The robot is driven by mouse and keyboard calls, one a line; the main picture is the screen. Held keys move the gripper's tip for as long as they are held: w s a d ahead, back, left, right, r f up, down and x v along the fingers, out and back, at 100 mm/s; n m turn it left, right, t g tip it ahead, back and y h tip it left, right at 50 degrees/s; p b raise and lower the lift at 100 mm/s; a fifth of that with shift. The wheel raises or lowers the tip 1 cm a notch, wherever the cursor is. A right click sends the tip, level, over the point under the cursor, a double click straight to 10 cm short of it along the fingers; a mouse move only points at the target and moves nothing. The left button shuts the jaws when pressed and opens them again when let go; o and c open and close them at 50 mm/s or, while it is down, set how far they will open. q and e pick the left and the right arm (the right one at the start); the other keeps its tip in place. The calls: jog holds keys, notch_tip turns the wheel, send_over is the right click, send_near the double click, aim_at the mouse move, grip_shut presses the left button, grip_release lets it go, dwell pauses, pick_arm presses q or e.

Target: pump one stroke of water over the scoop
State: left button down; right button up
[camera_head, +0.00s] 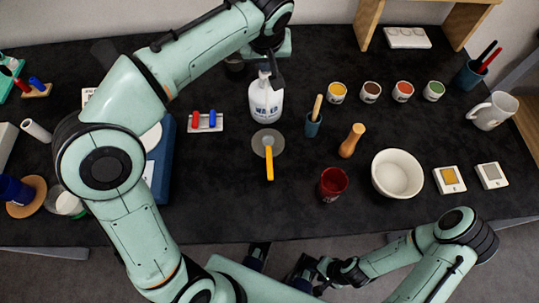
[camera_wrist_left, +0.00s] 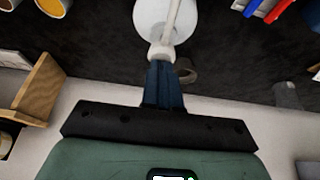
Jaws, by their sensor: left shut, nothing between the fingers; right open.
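The white pump bottle (camera_head: 265,104), labelled with blue lettering, stands upright on the dark table; its top also shows in the left wrist view (camera_wrist_left: 152,18). My left gripper (camera_head: 272,72) is shut and empty, its dark fingers at the bottle's pump head (camera_wrist_left: 161,52). The fingers partly hide the pump head, and I cannot tell whether they touch it. The scoop (camera_head: 269,165), with a yellow handle, lies in front of the bottle, its head on a grey round disc (camera_head: 259,144). My right gripper (camera_head: 281,258) is open and empty in front of the table's near edge.
A red-and-blue marker tray (camera_head: 206,122) stands left of the bottle and a blue cup (camera_head: 313,126) with a wooden stick right of it. A wooden pepper mill (camera_head: 351,142), red cup (camera_head: 333,183) and white bowl (camera_head: 397,174) stand further right. The table front near the scoop is clear.

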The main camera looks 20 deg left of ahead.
pick_arm(q)
jog(key=shift+f, duration=0.45)
pick_arm(e)
jog(key=shift+s+f, duration=0.1)
jog(key=shift+f, duration=0.1)
pick_arm(q)
jog(key=shift+r+p, duration=1)
jog(key=shift+r, duration=0.35)
pick_arm(e)
jog(key=shift+w+r, duration=0.2)
jog(key=shift+r, duration=0.35)
jog(key=shift+w+r, duration=0.15)
jog(key=shift+r, duration=0.4)
pick_arm(q)
jog(key=shift+r, duration=0.15)
pick_arm(e)
jog(key=shift+r, duration=0.1)
